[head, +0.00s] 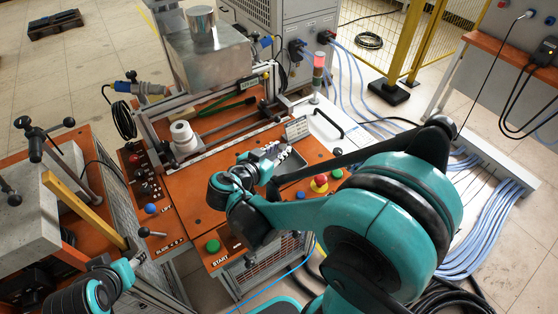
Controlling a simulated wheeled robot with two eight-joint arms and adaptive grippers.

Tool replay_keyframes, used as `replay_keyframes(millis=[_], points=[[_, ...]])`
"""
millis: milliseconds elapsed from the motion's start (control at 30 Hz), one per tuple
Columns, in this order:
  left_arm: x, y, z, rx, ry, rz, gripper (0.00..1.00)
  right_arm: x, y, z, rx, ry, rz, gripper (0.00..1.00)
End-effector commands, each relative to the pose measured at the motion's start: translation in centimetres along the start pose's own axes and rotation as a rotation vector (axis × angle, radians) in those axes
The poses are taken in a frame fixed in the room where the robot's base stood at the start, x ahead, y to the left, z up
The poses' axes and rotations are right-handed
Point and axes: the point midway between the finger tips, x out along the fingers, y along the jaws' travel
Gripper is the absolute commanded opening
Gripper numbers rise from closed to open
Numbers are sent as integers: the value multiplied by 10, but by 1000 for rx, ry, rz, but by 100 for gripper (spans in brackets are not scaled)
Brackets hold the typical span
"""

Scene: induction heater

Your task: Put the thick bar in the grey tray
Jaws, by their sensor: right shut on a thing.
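My right gripper (272,158) is in the middle of the view, over the orange bench top and at the left edge of the grey tray (292,171). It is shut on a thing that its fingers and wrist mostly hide. This seems to be the thick bar, but its outline cannot be made out. Whether it touches the tray cannot be told. The tray is partly covered by my gripper and arm. My left arm comes in at the lower left.
A red emergency button (320,181) and a green button (337,173) sit right of the tray. A signal lamp (318,72) stands behind. The heater fixture with a white cylinder (184,137) is at back left. A green START button (212,246) is in front.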

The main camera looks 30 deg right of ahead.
Motion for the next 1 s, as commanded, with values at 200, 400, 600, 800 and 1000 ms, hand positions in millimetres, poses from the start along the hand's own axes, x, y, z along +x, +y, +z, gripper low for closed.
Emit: replay_keyframes(millis=[200, 400, 600, 800, 1000], points=[[18, 0, 13, 0, 0, 0, 47, 14, 0, 32, 0, 1, 0, 0], [16, 0, 12, 0, 0, 0, 47, 13, 0, 31, 0, 1, 0, 0], [20, 0, 15, 0, 0, 0, 47, 15, 0, 36, 0, 1, 0, 0], [19, 0, 14, 0, 0, 0, 47, 14, 0, 34, 0, 0, 0, 44], [18, 0, 13, 0, 0, 0, 47, 14, 0, 34, 0, 0, 0, 44]])
